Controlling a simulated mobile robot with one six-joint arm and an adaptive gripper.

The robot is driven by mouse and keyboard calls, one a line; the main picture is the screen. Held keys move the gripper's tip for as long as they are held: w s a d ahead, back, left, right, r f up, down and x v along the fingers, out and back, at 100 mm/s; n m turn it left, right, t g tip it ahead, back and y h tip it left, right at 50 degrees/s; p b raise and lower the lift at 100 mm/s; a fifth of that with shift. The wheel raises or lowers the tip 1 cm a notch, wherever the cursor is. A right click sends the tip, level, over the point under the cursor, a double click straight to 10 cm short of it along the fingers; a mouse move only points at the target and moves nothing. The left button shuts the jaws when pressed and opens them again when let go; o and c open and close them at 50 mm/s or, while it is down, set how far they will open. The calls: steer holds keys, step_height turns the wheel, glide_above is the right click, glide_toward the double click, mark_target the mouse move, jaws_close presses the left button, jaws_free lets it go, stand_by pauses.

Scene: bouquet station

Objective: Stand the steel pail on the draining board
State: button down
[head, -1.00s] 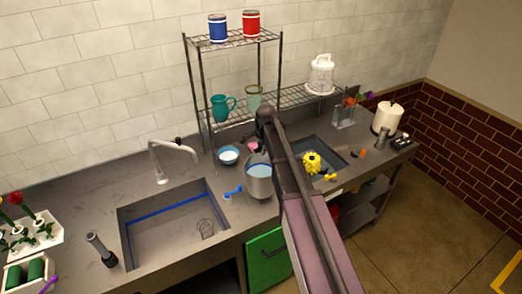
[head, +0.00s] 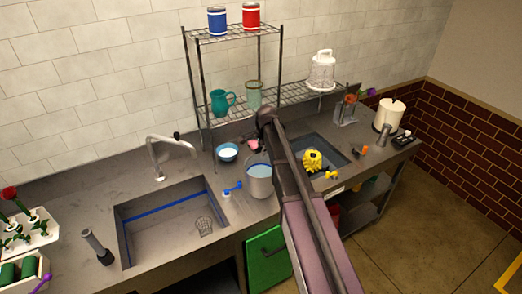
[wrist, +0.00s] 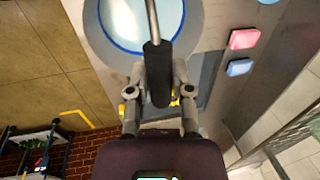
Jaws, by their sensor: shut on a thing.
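The steel pail (head: 259,184) is upright at the counter's front edge, right of the large sink, with pale blue showing inside. In the wrist view the pail's rim (wrist: 91,30) fills the top, and its wire handle runs down to a black grip. My gripper (wrist: 159,88) is shut on that black grip, one finger on each side. In the head view my arm hides the gripper. I cannot tell whether the pail's base touches the counter. I cannot tell for sure which surface is the draining board.
The large sink (head: 140,240) is left of the pail. A blue bowl (head: 227,152) and a blue tool (head: 233,188) stand close by. A yellow flower-like thing (head: 312,161) is at the dark basin on the right. A wire rack (head: 199,90) stands behind.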

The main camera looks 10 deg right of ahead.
steer(key=c, duration=1)
jaws_free()
steer(key=shift+f, duration=0.1)
steer(key=o, duration=0.5)
steer(key=shift+r, duration=0.2)
steer(key=r+p, duration=0.4)
steer(key=s+r+p, duration=0.1)
steer(key=r+p, duration=0.2)
steer(key=s+r+p, duration=0.1)
steer(key=r+p, duration=0.3)
steer(key=shift+s+d+r+p, duration=0.15)
steer(key=shift+d+r+p, duration=0.2)
steer(key=shift+d, duration=0.05)
steer(key=shift+s, duration=0.1)
